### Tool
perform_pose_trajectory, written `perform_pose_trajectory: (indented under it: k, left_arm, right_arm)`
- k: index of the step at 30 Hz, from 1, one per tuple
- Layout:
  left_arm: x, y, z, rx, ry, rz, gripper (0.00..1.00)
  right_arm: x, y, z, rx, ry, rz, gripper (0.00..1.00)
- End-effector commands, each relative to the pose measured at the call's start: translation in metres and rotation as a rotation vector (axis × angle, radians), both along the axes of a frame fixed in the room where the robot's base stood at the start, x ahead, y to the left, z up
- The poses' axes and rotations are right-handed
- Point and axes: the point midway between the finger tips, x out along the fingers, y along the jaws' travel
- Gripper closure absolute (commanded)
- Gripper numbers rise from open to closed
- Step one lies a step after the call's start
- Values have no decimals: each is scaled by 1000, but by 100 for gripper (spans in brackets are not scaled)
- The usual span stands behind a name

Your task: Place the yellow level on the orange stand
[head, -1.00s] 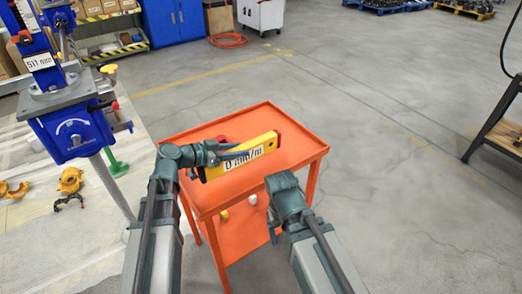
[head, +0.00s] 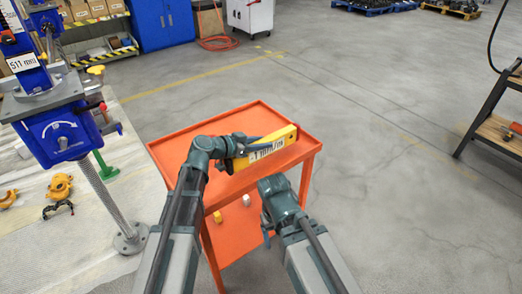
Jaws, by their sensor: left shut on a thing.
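The yellow level (head: 284,136) has a white label reading about "-1 mm/m", partly covered by a finger. My left gripper (head: 256,148) is shut on the level and holds it over the orange stand (head: 180,137). The stand is a two-shelf cart with a rimmed top. I cannot tell whether the level touches the top or hovers just above it.
A blue screw jack (head: 60,135) labelled "511 mm" stands at the left. Yellow clamps (head: 60,186) lie on the pale mat. Small white and yellow pieces sit on the lower shelf (head: 235,250). A dark workbench (head: 490,125) is at the right edge; open floor lies between.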

Motion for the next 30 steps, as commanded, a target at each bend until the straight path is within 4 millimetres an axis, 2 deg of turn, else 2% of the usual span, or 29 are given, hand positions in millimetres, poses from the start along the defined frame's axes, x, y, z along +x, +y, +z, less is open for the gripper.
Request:
perform_pose_trajectory:
  k: [1,5,18,19,21,24,30]
  left_arm:
    - [0,0,-12,-1,0,0,100]
    - [0,0,-25,-1,0,0,100]
    - [0,0,-28,-1,0,0,100]
    - [0,0,-27,0,0,0,57]
    - [0,0,-26,0,0,0,44]
    - [0,0,-26,0,0,0,30]
    - [0,0,-26,0,0,0,30]
  right_arm:
    - [0,0,-12,0,0,0,25]
    - [0,0,-25,0,0,0,25]
    - [0,0,-28,0,0,0,25]
    - [0,0,-27,0,0,0,25]
    - [0,0,-26,0,0,0,25]
    - [0,0,-26,0,0,0,25]
    - [0,0,-26,0,0,0,25]
